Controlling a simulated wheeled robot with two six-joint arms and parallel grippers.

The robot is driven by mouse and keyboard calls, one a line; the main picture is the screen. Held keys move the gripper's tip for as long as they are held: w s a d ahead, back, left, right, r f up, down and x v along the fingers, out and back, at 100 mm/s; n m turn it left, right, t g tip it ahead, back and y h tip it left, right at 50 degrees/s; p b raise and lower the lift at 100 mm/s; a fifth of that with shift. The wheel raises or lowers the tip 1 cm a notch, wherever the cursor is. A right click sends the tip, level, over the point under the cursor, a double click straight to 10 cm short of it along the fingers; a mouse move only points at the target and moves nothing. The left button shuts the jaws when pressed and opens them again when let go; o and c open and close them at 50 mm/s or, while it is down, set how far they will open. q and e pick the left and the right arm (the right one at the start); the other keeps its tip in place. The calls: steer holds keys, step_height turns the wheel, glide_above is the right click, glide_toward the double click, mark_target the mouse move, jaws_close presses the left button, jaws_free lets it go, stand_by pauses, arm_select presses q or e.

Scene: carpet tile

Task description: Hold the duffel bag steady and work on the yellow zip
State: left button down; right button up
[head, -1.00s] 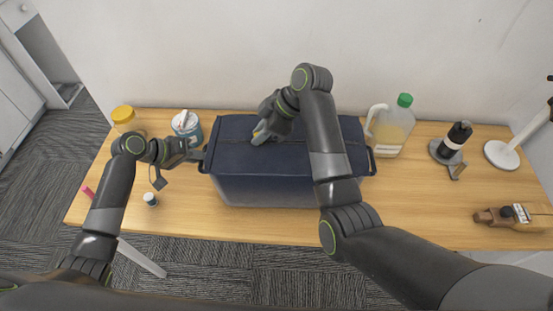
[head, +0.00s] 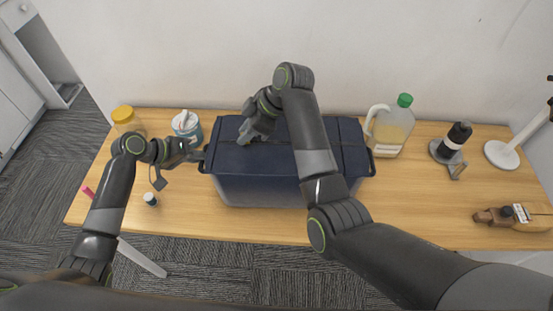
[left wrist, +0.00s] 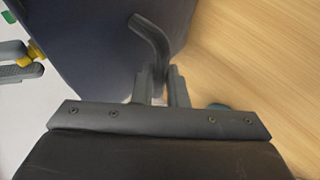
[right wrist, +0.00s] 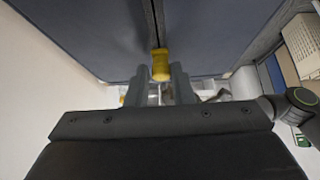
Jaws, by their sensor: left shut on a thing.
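The dark blue duffel bag (head: 320,158) sits on the wooden table, its dark zip line running along the top. My left gripper (head: 202,156) is shut on the dark strap handle (left wrist: 150,42) at the bag's left end. My right gripper (head: 243,140) is low over the left part of the bag's top. In the right wrist view, the yellow zip pull (right wrist: 161,65) lies between its fingertips, on the zip line; I cannot tell whether both fingers press on it. The yellow pull also shows at the right gripper's fingertips in the left wrist view (left wrist: 36,51).
A yellow-lidded jar (head: 125,120) and a blue-white tub (head: 187,127) stand left of the bag. A small vial (head: 150,199) stands in front. The table's front strip is mostly clear.

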steer(key=shift+o, duration=1)
steer(key=shift+s+a+r, duration=0.15)
steer(key=shift+s+a, duration=0.05)
steer(key=shift+a, duration=0.15)
steer(key=shift+v, duration=3.05)
steer(key=shift+d, duration=0.15)
steer(key=shift+o, duration=0.7)
